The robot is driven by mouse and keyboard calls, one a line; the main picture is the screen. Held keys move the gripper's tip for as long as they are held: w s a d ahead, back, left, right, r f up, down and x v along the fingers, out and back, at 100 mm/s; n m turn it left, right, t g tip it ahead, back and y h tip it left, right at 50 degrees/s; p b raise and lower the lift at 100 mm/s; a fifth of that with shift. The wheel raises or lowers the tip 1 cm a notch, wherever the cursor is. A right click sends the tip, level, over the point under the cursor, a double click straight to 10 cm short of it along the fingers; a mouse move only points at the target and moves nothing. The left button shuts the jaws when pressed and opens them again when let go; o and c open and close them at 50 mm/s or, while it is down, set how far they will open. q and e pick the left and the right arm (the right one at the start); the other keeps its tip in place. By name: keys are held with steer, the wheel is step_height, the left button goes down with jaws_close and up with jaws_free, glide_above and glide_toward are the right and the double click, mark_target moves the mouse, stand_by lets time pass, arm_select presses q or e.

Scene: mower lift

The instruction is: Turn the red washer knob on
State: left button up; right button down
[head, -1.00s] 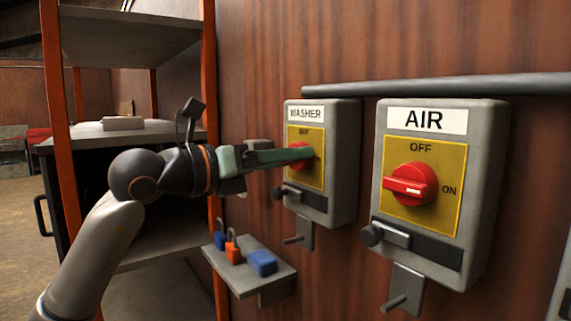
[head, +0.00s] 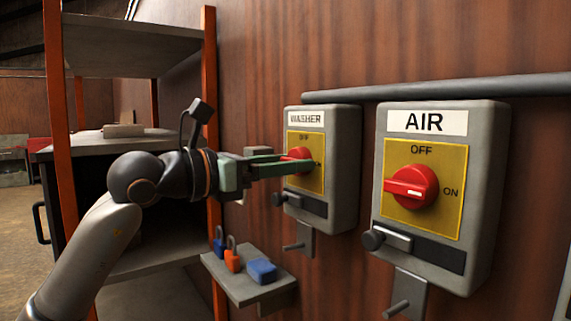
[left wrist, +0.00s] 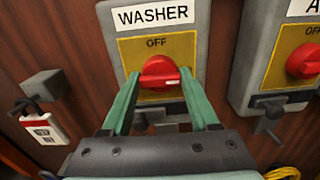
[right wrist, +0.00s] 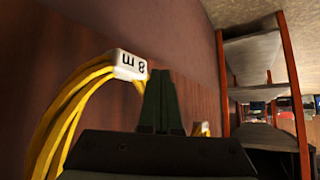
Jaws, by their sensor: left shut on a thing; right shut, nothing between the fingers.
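The red washer knob (head: 297,160) sits on the yellow plate of the grey WASHER box (head: 345,160). My left gripper (head: 287,164) reaches it from the left, its two green fingers shut on the knob. In the left wrist view the knob (left wrist: 160,72) lies between the fingertips (left wrist: 160,88), its bar about level and its white mark at the right end. OFF is printed above it; the ON label is mostly hidden by a finger. My right gripper (right wrist: 160,100) is shut and empty, seen only in the right wrist view, away from the boxes.
The AIR box (head: 485,180) with its own red knob (head: 412,186) stands close at the right. A grey pipe (head: 450,88) runs above both. A small shelf with padlocks (head: 245,290) is below. Yellow cables (right wrist: 65,115) hang near my right gripper.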

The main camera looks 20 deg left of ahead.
arm_select(q)
steer(key=o, duration=1.3)
arm_select(e)
steer(key=shift+r, duration=0.1)
arm_select(q)
steer(key=b+v, duration=0.3)
steer(key=v, duration=0.9)
steer(key=shift+s+a, duration=0.25)
arm_select(e)
steer(key=shift+w+a+f+y, duration=0.3)
steer(key=shift+w+a+f, duration=0.25)
steer(key=shift+a+f, duration=0.3)
